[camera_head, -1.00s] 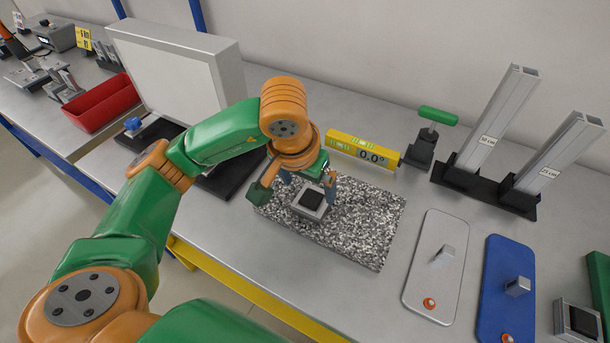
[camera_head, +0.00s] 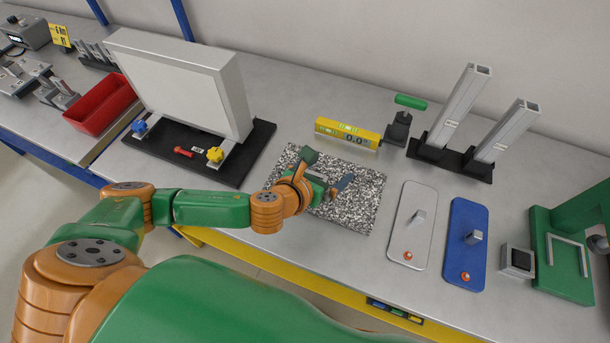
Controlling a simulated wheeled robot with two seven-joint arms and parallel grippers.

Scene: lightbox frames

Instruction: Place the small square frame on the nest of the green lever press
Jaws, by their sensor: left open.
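My left gripper (camera_head: 328,171) is open over the speckled stone plate (camera_head: 362,214), its fingers spread apart. No small square frame can be made out on the stone plate; my gripper and wrist cover part of it. A small grey square piece with a dark middle (camera_head: 517,262) stands on the bench at the right, just left of the green lever press (camera_head: 562,285). The press is cut off by the right edge. A thin light bracket outline (camera_head: 567,240) shows on its green base. My right gripper is not in view.
A yellow level (camera_head: 347,133) and a green-handled tool (camera_head: 397,128) stand behind the stone plate. Two upright metal profiles (camera_head: 458,110) stand further right. A big panel (camera_head: 180,85) stands at left.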

